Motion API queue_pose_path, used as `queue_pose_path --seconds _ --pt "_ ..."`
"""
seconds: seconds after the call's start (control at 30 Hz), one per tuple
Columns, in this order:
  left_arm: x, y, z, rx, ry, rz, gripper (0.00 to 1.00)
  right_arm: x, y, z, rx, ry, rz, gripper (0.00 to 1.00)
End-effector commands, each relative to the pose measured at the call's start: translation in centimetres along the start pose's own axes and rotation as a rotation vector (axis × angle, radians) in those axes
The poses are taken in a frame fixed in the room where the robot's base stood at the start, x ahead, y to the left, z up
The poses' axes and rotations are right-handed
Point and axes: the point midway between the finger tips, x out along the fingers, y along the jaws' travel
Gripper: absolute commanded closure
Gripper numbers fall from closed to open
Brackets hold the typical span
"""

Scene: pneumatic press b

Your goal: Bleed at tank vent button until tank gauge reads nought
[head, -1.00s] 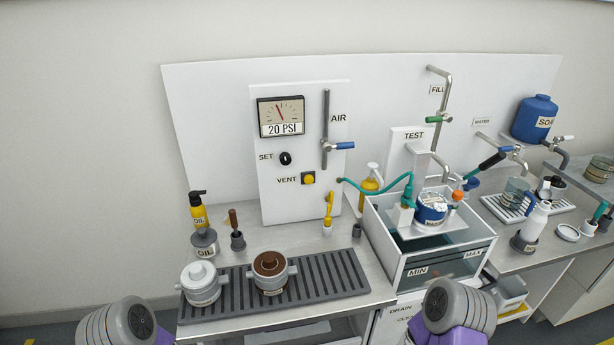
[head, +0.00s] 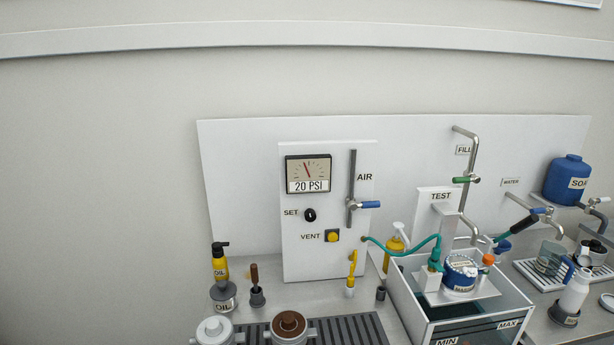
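The yellow vent button (head: 333,236) sits on the white panel (head: 292,255), beside the VENT label. The tank gauge (head: 308,173) is above it on the same panel. It has a red needle and a 20 PSI readout. A black SET knob (head: 310,215) and an AIR valve with a blue lever (head: 368,204) are on the panel too. Nothing touches the vent button. Neither of my grippers is in the head view.
A grooved drain mat (head: 349,331) holds a white-lidded and a brown-lidded pot in front of the panel. An oil bottle (head: 220,263) and a yellow-handled tool (head: 352,266) stand below it. The water tank (head: 417,316) with teal hose is to the right.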

Motion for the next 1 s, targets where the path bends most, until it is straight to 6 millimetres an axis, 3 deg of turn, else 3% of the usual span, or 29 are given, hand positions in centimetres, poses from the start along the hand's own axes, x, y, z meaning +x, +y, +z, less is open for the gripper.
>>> queue_pose_path --seconds 0.03,0.23,1.0 --pt "0.0 0.0 0.0 0.0 0.0 0.0 0.23 0.0 0.0 0.0 0.0 0.0 0.0 0.72" --pt "0.0 0.0 0.0 0.0 0.0 0.0 0.23 0.0 0.0 0.0 0.0 0.0 0.0 1.0" --pt "0.0 0.0 0.0 0.0 0.0 0.0 0.23 0.0 0.0 0.0 0.0 0.0 0.0 1.0"
